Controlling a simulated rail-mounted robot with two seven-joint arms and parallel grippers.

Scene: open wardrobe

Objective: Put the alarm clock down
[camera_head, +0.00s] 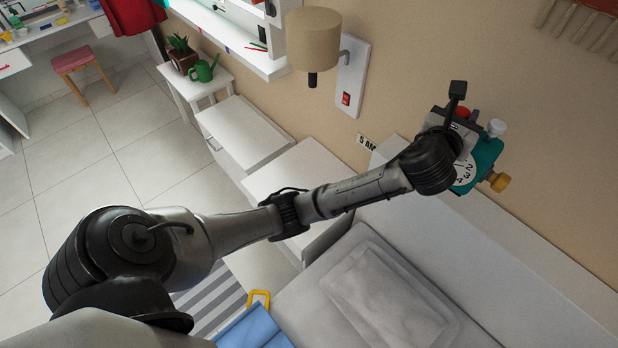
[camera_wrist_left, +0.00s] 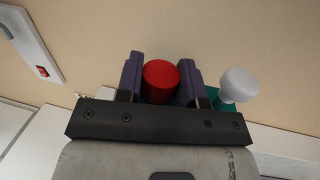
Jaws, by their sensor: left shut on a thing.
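The teal alarm clock (camera_head: 487,157) has a white dial with black numerals, a yellow knob and a white knob. In the head view it hangs at the right, near the beige wall, above or beside the pale headboard (camera_head: 500,235). I cannot tell whether it touches anything below. My left gripper (camera_wrist_left: 160,78) is shut on its red top button, with a purple-grey finger on each side. My left wrist hides part of the dial. In the left wrist view, the white knob (camera_wrist_left: 238,84) and some teal casing show right of the fingers. My right gripper is not in view.
A wall lamp (camera_head: 314,40) is on the wall farther left. A grey pillow (camera_head: 385,300) lies on the bed below. White cabinets (camera_head: 245,135) and a plant (camera_head: 181,52) stand farther left.

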